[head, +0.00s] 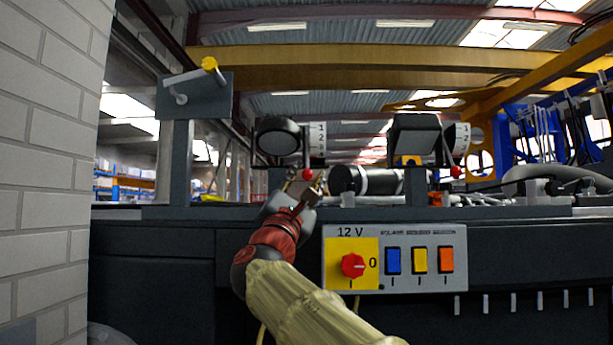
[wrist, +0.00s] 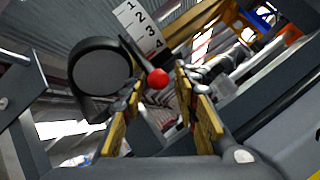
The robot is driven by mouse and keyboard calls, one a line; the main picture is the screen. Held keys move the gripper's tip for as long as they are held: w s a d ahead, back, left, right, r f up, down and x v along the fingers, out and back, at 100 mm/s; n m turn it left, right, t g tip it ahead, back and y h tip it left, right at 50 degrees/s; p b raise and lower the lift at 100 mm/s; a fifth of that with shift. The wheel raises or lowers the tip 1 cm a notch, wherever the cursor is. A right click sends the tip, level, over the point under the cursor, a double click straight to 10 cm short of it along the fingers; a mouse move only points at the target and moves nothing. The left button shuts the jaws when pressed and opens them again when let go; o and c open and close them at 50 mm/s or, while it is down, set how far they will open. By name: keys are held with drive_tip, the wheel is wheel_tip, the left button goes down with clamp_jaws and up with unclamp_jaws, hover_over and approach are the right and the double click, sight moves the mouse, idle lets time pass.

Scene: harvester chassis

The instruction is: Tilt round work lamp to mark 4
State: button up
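The round work lamp (head: 278,137) is a dark disc left of centre on the chassis; it also shows in the wrist view (wrist: 100,68). A dark lever with a red ball (wrist: 157,79) sits at its right side; the ball shows in the head view too (head: 307,174). The white scale plate (wrist: 138,26) beside it reads 1 to 4 in the wrist view. Which mark the lamp stands at is not clear. My gripper (wrist: 158,90) is open, its yellow-padded fingers either side of the ball at their tips, with no contact visible. It is just below the lamp in the head view (head: 303,189).
A square lamp (head: 413,135) with its own red ball (head: 457,172) and scale stands to the right. A black cylinder (head: 366,180) lies between the lamps. A 12 V switch panel (head: 394,259) is below.

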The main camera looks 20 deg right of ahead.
drive_tip(key=shift+o, duration=0.5)
drive_tip(key=shift+s+r, duration=0.3)
drive_tip(key=shift+s, duration=0.15)
drive_tip(key=shift+w, duration=0.1)
drive_tip(key=shift+a, duration=0.1)
drive_tip(key=v, duration=1.2)
drive_tip(key=shift+w+f, duration=0.1)
drive_tip(key=shift+f, duration=0.05)
drive_tip(key=shift+c, duration=0.7)
